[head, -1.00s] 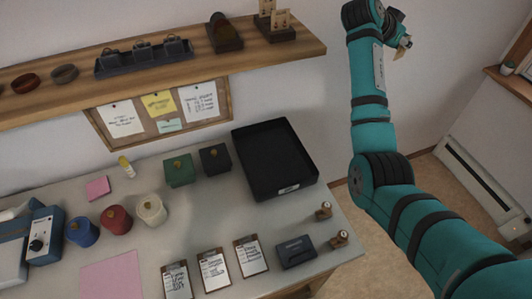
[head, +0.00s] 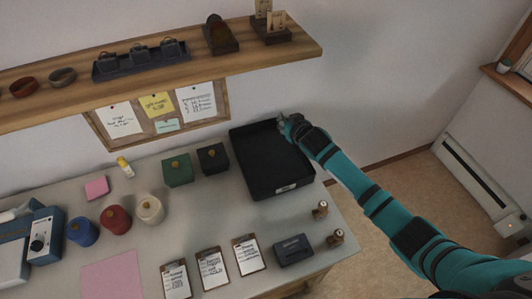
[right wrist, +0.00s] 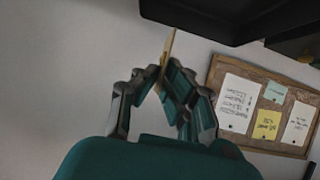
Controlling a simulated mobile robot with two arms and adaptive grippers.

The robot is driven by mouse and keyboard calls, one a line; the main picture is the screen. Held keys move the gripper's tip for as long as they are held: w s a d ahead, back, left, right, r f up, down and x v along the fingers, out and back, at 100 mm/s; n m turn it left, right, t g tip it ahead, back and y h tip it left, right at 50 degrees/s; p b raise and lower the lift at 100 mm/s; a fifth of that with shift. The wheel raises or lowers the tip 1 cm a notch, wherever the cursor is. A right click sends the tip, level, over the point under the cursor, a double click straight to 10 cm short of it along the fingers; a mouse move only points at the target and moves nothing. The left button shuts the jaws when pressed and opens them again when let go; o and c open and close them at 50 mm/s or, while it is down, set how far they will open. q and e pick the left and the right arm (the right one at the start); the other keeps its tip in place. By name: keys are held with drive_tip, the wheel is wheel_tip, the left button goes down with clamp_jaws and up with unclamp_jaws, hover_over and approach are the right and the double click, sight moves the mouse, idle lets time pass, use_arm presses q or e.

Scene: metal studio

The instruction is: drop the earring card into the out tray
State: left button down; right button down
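The out tray (head: 306,163) is a black open-topped tray at the back right of the table; its floor looks empty. My right gripper (head: 284,120) is at the tray's far right corner in the head view. In the right wrist view my right gripper (right wrist: 161,76) has its fingertips closed on a thin tan earring card (right wrist: 168,46), seen nearly edge-on. The dark tray (right wrist: 215,18) shows just beyond the card in that view. In the head view the held card is too small to make out. My left gripper is not in view.
Above the table, a wooden shelf (head: 160,75) bears a stand (head: 272,34) with more tan cards. A pinboard (head: 150,135) hangs below it. Green (head: 177,170) and black (head: 212,158) boxes stand left of the tray. Clipboards and a dark box (head: 293,250) lie in front.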

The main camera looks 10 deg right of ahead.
drive_tip(key=shift+n+y, duration=0.6)
drive_tip(key=s+a+f+b, duration=0.1)
drive_tip(key=f+b, duration=0.1)
drive_tip(key=f, duration=0.1)
drive_tip(key=a+f+b, duration=0.1)
drive_tip(key=f+b, duration=0.1)
drive_tip(key=f, duration=0.1)
drive_tip(key=s+a+f+b, duration=0.1)
drive_tip(key=f, duration=0.2)
drive_tip(key=shift+s+b, duration=0.35)
drive_tip(key=shift+b, duration=0.05)
drive_tip(key=shift+r, duration=0.1)
drive_tip(key=c, duration=2)
unclamp_jaws()
drive_tip(key=o, duration=0.6)
drive_tip(key=shift+s, duration=0.1)
